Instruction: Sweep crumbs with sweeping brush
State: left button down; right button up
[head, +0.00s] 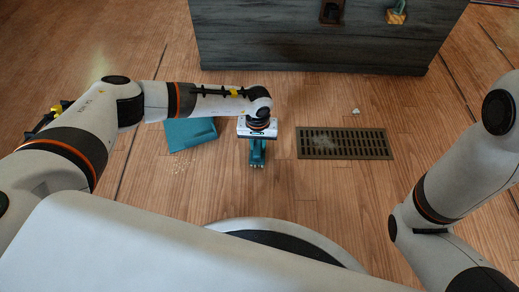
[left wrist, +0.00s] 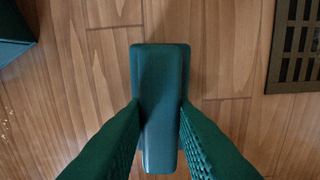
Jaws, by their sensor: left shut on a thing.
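The sweeping brush, seen from above as a smooth teal block with a handle (left wrist: 160,75), is between the fingers of my left gripper (left wrist: 160,115) in the left wrist view. The gripper is shut on it and points down at the floor. In the head view my left gripper (head: 257,155) is right of the teal dustpan (head: 190,134), and I cannot tell the brush from the teal fingers. Pale crumbs (head: 180,164) lie scattered on the floor below the dustpan. The brush bristles are hidden. My right gripper is out of view.
A floor grate (head: 345,155) lies to the right, with a pale dusty patch on it. A small whitish bit (head: 355,111) lies above it. A dark wooden chest (head: 320,45) stands at the back. The plank floor between gripper and grate is clear.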

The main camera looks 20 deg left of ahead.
pick_arm(q)
jog(key=shift+r+p, duration=2.1)
jog(key=shift+r, duration=0.75)
